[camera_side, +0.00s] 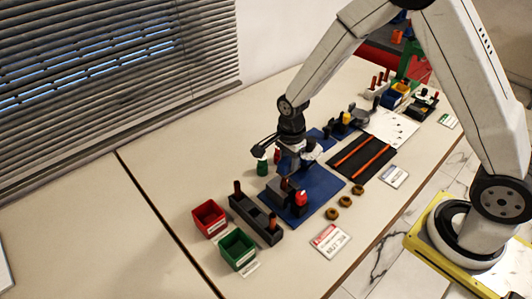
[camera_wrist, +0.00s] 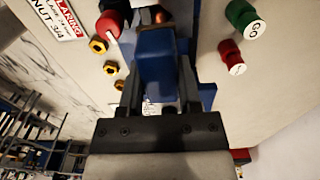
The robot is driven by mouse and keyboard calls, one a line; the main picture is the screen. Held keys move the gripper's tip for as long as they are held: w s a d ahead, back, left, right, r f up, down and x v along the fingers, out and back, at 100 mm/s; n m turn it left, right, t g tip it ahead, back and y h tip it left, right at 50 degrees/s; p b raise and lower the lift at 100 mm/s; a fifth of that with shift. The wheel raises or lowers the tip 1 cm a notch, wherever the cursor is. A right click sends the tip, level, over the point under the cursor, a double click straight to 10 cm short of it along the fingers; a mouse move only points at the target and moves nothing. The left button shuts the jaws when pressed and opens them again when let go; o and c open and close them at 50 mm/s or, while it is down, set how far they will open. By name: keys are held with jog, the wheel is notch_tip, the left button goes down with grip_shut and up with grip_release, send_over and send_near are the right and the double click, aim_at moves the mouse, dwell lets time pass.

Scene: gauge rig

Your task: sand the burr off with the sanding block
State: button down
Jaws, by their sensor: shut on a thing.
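My gripper (camera_wrist: 160,88) is shut on a blue block, which looks like the sanding block (camera_wrist: 155,62), held between its two dark fingers in the wrist view. In the side view my gripper (camera_side: 288,163) is low over the left part of a blue mat (camera_side: 326,186), beside a dark grey fixture (camera_side: 279,190). The held block is hard to make out there. A copper-coloured part (camera_wrist: 158,16) shows just beyond the block in the wrist view. I cannot make out the burr, or whether the block touches anything.
A red knob (camera_side: 301,198) stands close by on the mat. Green (camera_side: 262,167) and red (camera_side: 277,156) gauges stand behind. Three brass nuts (camera_side: 345,201) lie in front. A dark rack (camera_side: 256,218), red bin (camera_side: 208,217) and green bin (camera_side: 238,248) are left; a tray with orange rods (camera_side: 362,158) is right.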

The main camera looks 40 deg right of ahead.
jog(key=shift+d+r, duration=0.5)
jog(key=shift+r, duration=0.35)
jog(key=shift+d+r, duration=0.5)
jog(key=shift+r, duration=0.3)
jog(key=shift+r, duration=0.15)
